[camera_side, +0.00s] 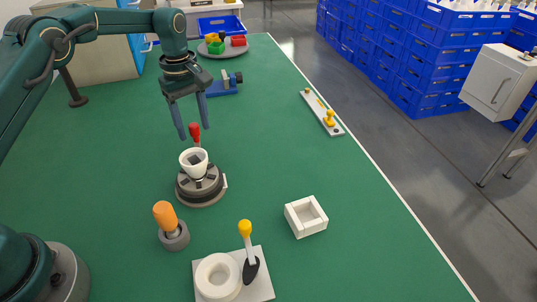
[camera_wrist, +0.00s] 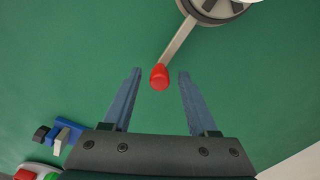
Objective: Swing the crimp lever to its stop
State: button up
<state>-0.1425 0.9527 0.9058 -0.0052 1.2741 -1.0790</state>
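A lever with a red knob (camera_side: 194,128) stands at the back of a round dark fixture (camera_side: 203,196) that carries a white cup (camera_side: 187,168). In the wrist view, its grey bar runs from the fixture (camera_wrist: 210,10) at the top down to the red knob (camera_wrist: 159,78). My gripper (camera_side: 196,134) is open above the lever, fingers pointing down. In the wrist view, the knob appears between the two fingertips of my gripper (camera_wrist: 160,74), with green gaps on both sides. I see no contact; whether the knob is level with the fingertips I cannot tell.
An orange-handled tool (camera_side: 165,216) stands in a grey holder in front. A white plate (camera_side: 262,285) carries a ring and a yellow-knobbed lever. A white square tray (camera_side: 306,216) lies right, and a blue clamp-like block (camera_side: 225,87) behind. The mat between is clear.

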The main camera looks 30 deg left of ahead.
grip_shut()
dwell(1.3)
